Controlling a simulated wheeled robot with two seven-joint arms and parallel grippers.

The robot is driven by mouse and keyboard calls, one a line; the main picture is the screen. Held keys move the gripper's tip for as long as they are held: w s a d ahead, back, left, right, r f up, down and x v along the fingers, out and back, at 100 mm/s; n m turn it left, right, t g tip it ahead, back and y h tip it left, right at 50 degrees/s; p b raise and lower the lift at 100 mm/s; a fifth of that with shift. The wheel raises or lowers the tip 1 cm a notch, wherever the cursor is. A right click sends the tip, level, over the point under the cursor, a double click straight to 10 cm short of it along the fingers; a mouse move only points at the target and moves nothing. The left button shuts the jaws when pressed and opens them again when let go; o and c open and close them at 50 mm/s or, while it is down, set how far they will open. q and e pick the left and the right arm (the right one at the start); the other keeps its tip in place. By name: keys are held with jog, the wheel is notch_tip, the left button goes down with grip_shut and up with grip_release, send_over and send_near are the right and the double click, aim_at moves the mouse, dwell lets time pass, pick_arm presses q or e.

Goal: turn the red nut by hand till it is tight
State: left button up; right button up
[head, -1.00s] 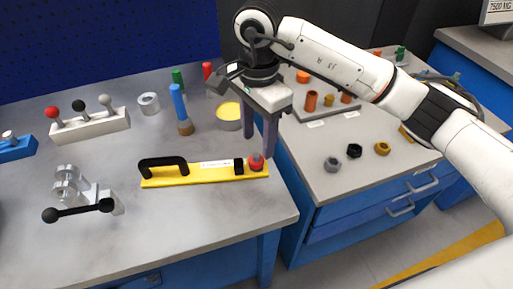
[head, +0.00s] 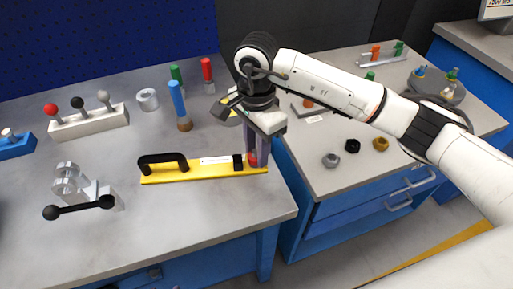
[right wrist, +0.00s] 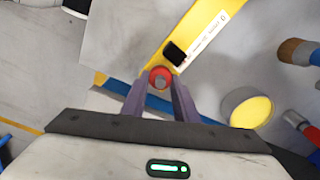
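The red nut (head: 253,159) sits at the right end of the yellow bar (head: 205,173), which lies on the grey bench. In the right wrist view the red nut (right wrist: 160,76) shows a grey stud end in its middle. My right gripper (head: 257,160) points down over this end, with its purple fingers on either side of the nut. In the right wrist view my right gripper (right wrist: 161,84) has the nut between its fingertips; whether they touch it I cannot tell. The fingers partly hide the nut in the head view. My left gripper is not in view.
A black handle (head: 163,160) stands on the bar's left part. A clamp with a black lever (head: 78,208) stands at left. Loose nuts (head: 352,146) lie on the right bench.

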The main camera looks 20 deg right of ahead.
jog(key=shift+m, duration=0.4)
jog(key=m+b, duration=0.1)
jog(key=m, duration=0.1)
jog(key=shift+m+b, duration=0.3)
jog(key=shift+b, duration=0.1)
jog(key=m+b, duration=0.1)
jog(key=m, duration=0.1)
jog(key=shift+m, duration=0.9)
dwell(0.5)
jog(key=o, duration=1.1)
jog(key=shift+s, duration=0.1)
